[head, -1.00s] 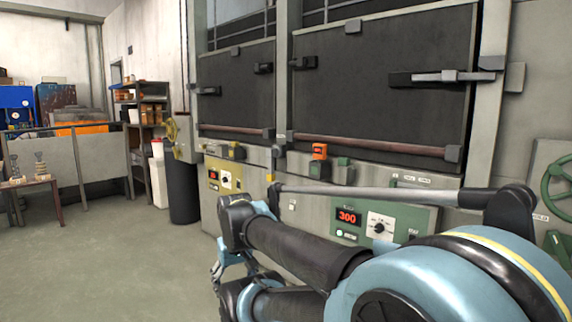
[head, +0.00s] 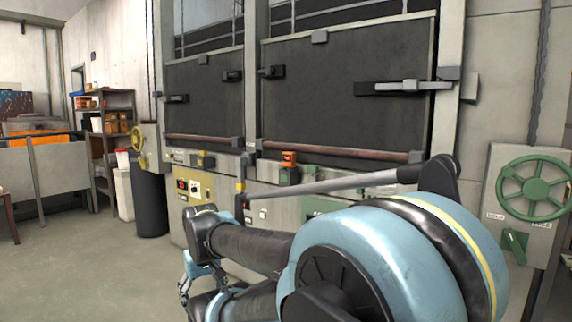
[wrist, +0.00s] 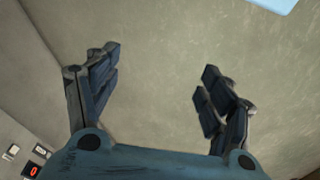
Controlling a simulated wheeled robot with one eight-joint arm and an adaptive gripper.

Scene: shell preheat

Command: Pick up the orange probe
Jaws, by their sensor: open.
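A small orange block (head: 288,158), which looks like the orange probe, sits upright above a dark green holder (head: 289,175) on the furnace's front ledge, below the right door. I cannot make out its finer shape. My gripper (wrist: 158,85) is open and empty in the wrist view, with its dark fingers spread above bare grey floor. In the head view my gripper (head: 184,285) hangs low at the left of my arm, apart from the orange block and well below it. The orange block does not show in the wrist view.
The furnace's two dark doors (head: 345,95) and its control panels (head: 195,190) stand ahead. A green handwheel (head: 537,187) is at the right. The floor at lower left is clear.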

